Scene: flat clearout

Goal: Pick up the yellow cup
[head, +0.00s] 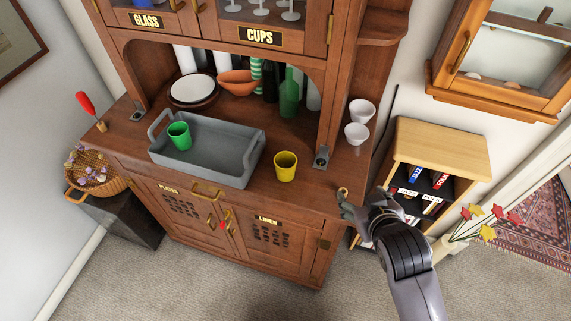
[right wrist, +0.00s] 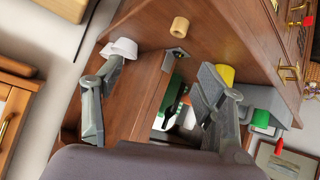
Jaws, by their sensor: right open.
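The yellow cup (head: 286,166) stands upright on the wooden counter (head: 240,205), just right of a grey tray (head: 210,174). My right gripper (head: 352,205) is to the right of the cup, near the counter's right front corner, apart from it. In the right wrist view its fingers (right wrist: 163,72) are spread with nothing held between them. The yellow cup (right wrist: 226,74) shows there beyond the right-hand finger, which partly hides it. My left gripper is not in view.
A green cup (head: 179,135) stands in the tray. A small tan ring (head: 343,191) lies near my right gripper. A cabinet post (head: 325,110) rises behind the cup's right. A low bookcase (head: 440,150) stands right.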

